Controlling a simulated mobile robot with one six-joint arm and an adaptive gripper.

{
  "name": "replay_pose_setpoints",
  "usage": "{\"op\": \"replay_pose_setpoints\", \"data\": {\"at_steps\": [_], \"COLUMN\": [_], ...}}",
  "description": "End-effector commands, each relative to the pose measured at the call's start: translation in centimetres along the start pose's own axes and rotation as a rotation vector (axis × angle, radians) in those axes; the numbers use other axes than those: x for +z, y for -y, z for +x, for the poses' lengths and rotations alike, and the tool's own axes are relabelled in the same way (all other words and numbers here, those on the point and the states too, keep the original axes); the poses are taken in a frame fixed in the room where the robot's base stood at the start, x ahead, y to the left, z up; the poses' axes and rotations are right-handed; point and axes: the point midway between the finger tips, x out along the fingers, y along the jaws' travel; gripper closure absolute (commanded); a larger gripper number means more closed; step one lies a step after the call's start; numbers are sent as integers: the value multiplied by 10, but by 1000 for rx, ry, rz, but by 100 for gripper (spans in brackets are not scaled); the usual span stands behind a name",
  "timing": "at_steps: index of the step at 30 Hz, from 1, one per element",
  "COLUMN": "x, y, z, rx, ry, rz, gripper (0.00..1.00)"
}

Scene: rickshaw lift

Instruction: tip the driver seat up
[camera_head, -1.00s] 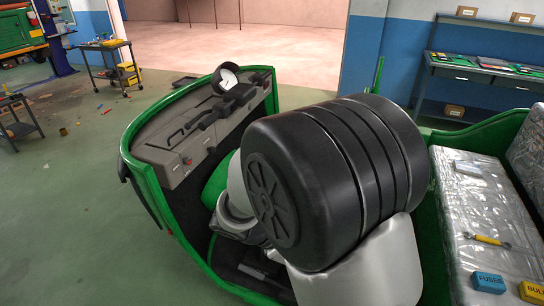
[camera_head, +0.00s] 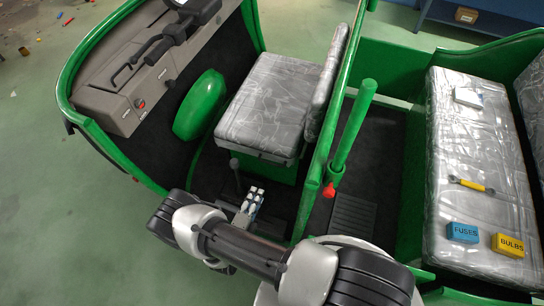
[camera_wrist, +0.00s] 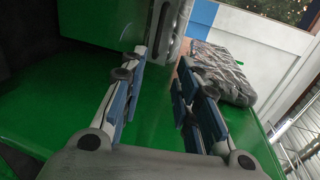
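The driver seat (camera_head: 268,100) is a grey cushion in clear wrapping, with a thin backrest (camera_head: 326,88) on its right side in the head view. The cushion lies flat on a green seat box (camera_head: 265,170). My gripper (camera_head: 252,196) is below the cushion's near edge in the head view, and appears apart from it. In the wrist view my gripper (camera_wrist: 160,72) is open, with nothing between its fingers. There a grey edge, probably the seat's (camera_wrist: 174,22), stands beyond the fingertips beside a green panel (camera_wrist: 100,20).
A green post with a red end (camera_head: 353,130) stands right of the backrest. The dashboard (camera_head: 130,75) and a green rounded hump (camera_head: 200,104) are at left. The rear bench (camera_head: 475,220) carries a wrench (camera_head: 471,185), a blue FUSES box (camera_head: 463,232) and a yellow BULBS box (camera_head: 508,245).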

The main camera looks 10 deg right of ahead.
Motion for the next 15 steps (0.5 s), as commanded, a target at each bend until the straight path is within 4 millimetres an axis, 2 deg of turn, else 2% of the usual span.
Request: {"op": "replay_pose_setpoints", "data": {"at_steps": [5, 8, 15], "x": [-1, -2, -3], "y": [-5, -5, -6], "z": [11, 28, 81], "rx": [2, 1, 1], "ry": [8, 4, 2], "rz": [-16, -14, -11], "gripper": [71, 71, 71]}}
